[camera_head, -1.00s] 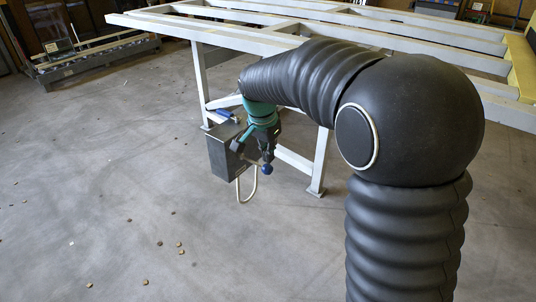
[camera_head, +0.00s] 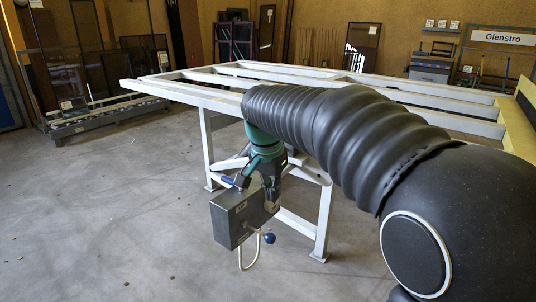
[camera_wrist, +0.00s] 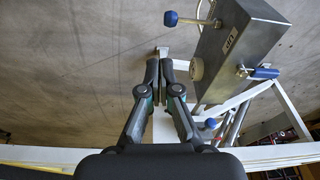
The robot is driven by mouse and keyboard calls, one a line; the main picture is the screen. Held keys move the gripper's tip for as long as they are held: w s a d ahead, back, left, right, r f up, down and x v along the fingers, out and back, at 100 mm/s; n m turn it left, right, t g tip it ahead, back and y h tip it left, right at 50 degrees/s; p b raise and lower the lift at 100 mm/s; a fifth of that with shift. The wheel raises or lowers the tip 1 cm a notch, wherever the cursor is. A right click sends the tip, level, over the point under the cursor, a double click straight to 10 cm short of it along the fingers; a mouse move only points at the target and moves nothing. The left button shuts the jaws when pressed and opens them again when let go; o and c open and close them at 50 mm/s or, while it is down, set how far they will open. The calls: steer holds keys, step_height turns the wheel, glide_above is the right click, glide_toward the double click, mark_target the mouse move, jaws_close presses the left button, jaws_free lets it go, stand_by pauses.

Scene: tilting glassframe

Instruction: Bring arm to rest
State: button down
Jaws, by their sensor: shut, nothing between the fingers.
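My black arm reaches across the head view to a teal wrist. My gripper (camera_head: 271,204) hangs below it, pointing down beside the right side of a grey metal control box (camera_head: 230,224). In the wrist view my gripper (camera_wrist: 160,68) has its two dark fingers together with nothing between them. I see no clear contact. A lever with a blue knob (camera_head: 269,238) sticks out of the box and also shows in the wrist view (camera_wrist: 171,19).
A white tilting frame (camera_head: 200,97) on legs stands behind and under my arm. A blue handle (camera_wrist: 264,73) sits on the box's side. Racks with panes (camera_head: 70,80) stand at the back left. The concrete floor at left (camera_head: 100,210) is open.

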steer(key=s+d+f+n+t, duration=0.1)
steer(key=s+d, duration=0.3)
steer(key=s, duration=0.4)
steer(key=s+d+f+n+t, duration=0.1)
steer(key=s+d+f+n, duration=0.1)
steer(key=s+d, duration=0.3)
steer(key=s+d+f+n+t+y, duration=0.1)
steer(key=s+d, duration=0.4)
steer(key=s, duration=0.7)
steer(key=shift+s+f+n, duration=0.3)
steer(key=shift+f+n, duration=0.55)
steer(key=shift+n, duration=0.25)
stand_by(0.6)
